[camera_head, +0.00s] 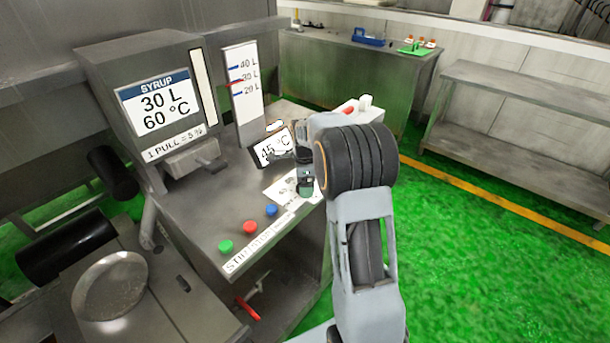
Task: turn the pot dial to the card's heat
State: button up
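The card (159,104) on the grey cabinet at the left reads "SYRUP 30 L 60 °C". A small tilted display (266,151) on the machine's sloped top reads about "45 °C"; its right side is partly covered by my gripper. My gripper (284,156) is at the end of the arm, in front of or beside this display. Its fingers are small here and partly hidden by my wrist, so I cannot tell whether they are open or shut. The pot dial is not clearly visible; a white marked plate (283,190) lies just below my gripper, partly covered.
Green (226,246), red (250,227) and blue (271,210) buttons line the panel's front. A level gauge (243,84) marked in litres stands behind. A lever (205,163) juts out under the card. A round metal pan (110,286) sits at lower left. Green floor is open at right.

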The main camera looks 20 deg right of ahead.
notch_tip(320, 180, up, 14)
dwell(0.5)
jog(key=shift+f, duration=0.15)
dwell(0.3)
